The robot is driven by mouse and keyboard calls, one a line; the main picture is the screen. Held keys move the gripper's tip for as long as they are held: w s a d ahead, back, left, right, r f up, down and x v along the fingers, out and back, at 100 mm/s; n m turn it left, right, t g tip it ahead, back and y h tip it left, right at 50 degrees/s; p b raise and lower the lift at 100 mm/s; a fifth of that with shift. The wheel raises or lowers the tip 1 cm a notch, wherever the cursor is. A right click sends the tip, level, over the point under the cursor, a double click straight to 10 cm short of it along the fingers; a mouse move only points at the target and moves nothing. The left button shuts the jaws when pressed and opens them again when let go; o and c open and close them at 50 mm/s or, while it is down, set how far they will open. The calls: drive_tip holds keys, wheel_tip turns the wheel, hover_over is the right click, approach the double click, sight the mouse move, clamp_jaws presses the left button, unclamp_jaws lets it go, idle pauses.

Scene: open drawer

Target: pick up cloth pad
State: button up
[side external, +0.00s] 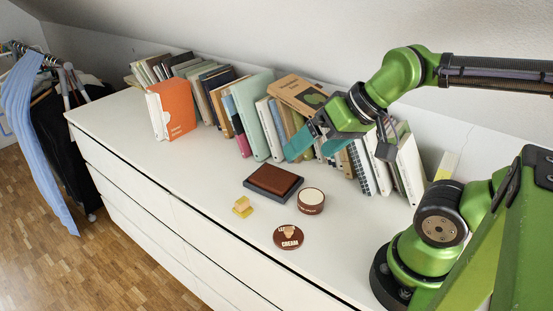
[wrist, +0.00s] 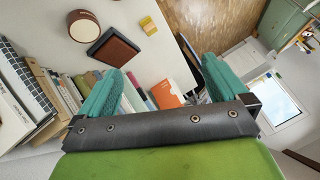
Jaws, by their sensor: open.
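A small yellow pad (side external: 243,207), which looks like the cloth pad, lies on the white dresser top near its front edge. It also shows at the top of the wrist view (wrist: 148,25). My gripper (side external: 315,146) is open, its teal fingers apart with nothing between them. It hangs in the air by the row of books, behind and to the right of the pad and well away from it. Both fingers also show in the wrist view (wrist: 163,85).
A row of books (side external: 262,115) lines the wall. The dresser's left part is clear in front of the orange book (side external: 172,110).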

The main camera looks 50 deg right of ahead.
drive_tip(key=c, duration=0.5)
drive_tip(key=n+g+h, duration=0.2)
drive_tip(key=n+g, duration=0.1)
drive_tip(key=g, duration=0.4)
hover_over(242, 200)
wheel_tip(242, 200, down, 8)
drive_tip(key=r, duration=0.1)
drive_tip(key=f, duration=1.1)
drive_tip(key=shift+a+f, duration=0.25)
drive_tip(key=shift+a, duration=0.1)
drive_tip(key=shift+d+f, duration=0.2)
drive_tip(key=shift+f, duration=1.15)
drive_tip(key=shift+d+f, duration=0.15)
drive_tip(key=shift+f, duration=1.2)
